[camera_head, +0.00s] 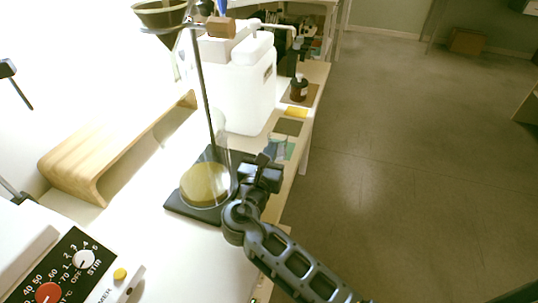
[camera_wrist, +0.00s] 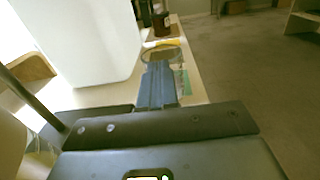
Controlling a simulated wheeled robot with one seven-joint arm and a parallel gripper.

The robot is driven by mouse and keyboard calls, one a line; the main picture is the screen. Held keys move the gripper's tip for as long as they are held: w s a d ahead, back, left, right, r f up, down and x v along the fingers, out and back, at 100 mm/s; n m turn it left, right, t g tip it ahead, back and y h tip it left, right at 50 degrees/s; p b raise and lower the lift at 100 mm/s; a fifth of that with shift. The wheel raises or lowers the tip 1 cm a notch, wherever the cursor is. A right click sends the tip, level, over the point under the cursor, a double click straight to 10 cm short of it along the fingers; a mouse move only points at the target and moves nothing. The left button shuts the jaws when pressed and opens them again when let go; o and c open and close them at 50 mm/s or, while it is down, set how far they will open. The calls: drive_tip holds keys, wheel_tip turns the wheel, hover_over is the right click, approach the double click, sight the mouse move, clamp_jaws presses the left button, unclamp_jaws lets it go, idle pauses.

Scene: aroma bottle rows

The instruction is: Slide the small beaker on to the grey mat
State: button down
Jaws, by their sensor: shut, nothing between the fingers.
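The small clear beaker (camera_head: 277,148) stands on the bench just beyond my gripper, over or at the edge of a green patch. In the wrist view its rim (camera_wrist: 181,47) shows past the fingertips; whether they touch it I cannot tell. The dark grey mat (camera_head: 288,127) lies flat beyond the beaker, before a yellow item. My gripper (camera_head: 266,157) is shut and empty, low over the bench; its fingers (camera_wrist: 158,82) lie together, pointing at the beaker. The beaker's lower part is mostly hidden by the fingers in the wrist view.
A flask of yellow liquid (camera_head: 205,186) sits on a dark stand base (camera_head: 180,205) close left of my gripper, with an upright rod. A white jug (camera_head: 245,95) stands left of the mat. A brown bottle (camera_head: 299,90) is farther back. The bench edge drops off on the right.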

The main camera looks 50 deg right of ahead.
drive_tip(key=p+x, duration=0.2)
drive_tip(key=x, duration=1.2)
drive_tip(key=shift+d, duration=0.2)
